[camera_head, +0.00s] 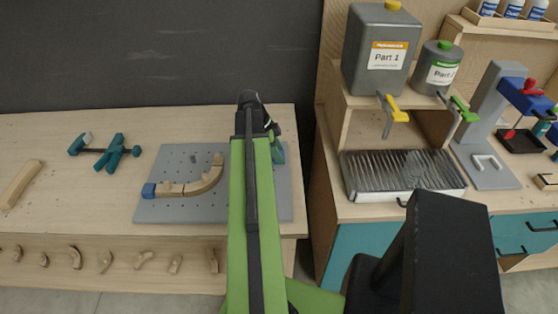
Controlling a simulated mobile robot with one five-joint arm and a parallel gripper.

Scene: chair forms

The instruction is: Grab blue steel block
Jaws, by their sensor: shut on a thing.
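A small blue block (149,190) sits at the left end of a curved wooden piece (205,182) on a grey perforated board (180,212) on the left bench. My gripper (270,124) is at the far end of my green arm, over the right part of the board. It is well to the right of this blue block and apart from it. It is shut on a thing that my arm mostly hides. A dark teal part (279,153) shows just below it; I cannot tell whether this is the held thing.
A teal clamp (105,150) and a wooden piece (19,184) lie on the left bench (60,215). Several curved wooden pieces hang along its front. A gap separates it from the right bench, with a grey canister (380,45), a grey bottle (437,68) and a ridged metal tray (400,175).

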